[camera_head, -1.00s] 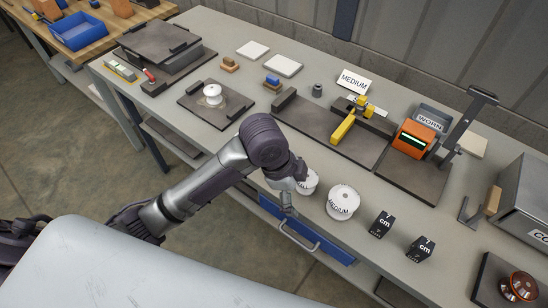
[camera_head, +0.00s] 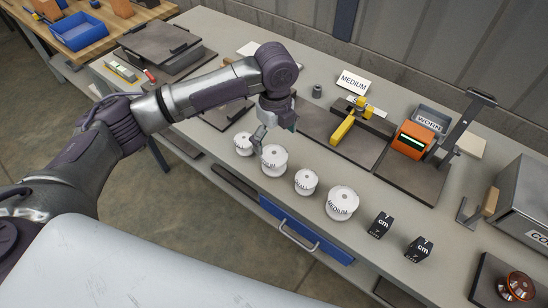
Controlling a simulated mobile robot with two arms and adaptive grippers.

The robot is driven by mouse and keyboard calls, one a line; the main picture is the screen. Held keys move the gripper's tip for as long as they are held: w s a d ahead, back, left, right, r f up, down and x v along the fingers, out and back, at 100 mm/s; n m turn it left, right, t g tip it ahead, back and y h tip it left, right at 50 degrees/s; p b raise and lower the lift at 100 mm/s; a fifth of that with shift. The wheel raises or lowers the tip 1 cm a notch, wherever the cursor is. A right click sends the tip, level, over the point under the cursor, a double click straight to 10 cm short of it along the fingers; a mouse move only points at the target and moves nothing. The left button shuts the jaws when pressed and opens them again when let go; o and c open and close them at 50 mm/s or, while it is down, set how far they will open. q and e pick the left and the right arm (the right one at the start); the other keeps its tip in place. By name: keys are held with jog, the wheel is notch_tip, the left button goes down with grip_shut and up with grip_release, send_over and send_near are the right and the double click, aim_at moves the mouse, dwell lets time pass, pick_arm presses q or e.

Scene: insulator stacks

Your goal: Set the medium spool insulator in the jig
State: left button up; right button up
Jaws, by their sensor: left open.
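Several white spool insulators stand upright in a row along the table's front. The large one at the right of the row (camera_head: 342,204) reads MEDIUM. A similar large spool (camera_head: 273,161) further left has lettering too small to read surely. Two smaller spools, one at the left end (camera_head: 243,144) and one between the large ones (camera_head: 305,182), stand in the same row. My left gripper (camera_head: 267,142) is open and empty, just above and behind the left large spool. A jig-like dark plate with a yellow clamp (camera_head: 343,129) stands behind, near a MEDIUM card (camera_head: 354,81).
Black cm cubes (camera_head: 381,226) stand right of the spools. An orange device (camera_head: 414,140) and a dark upright stand (camera_head: 455,130) are at the right. A grey box (camera_head: 522,195) sits at the right edge. My left arm covers part of a dark plate (camera_head: 225,118).

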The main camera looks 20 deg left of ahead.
aim_at(274, 153)
pick_arm(q)
jog(key=shift+f, duration=0.85)
notch_tip(274, 153, down, 5)
jog(key=shift+s+a+r+p, duration=0.1)
jog(key=shift+a+p, duration=0.05)
jog(key=shift+p, duration=0.75)
jog(key=shift+f, duration=0.35)
jog(key=shift+r, duration=0.1)
jog(key=c, duration=1.7)
jog(key=shift+o, duration=0.2)
jog(key=shift+r, duration=0.1)
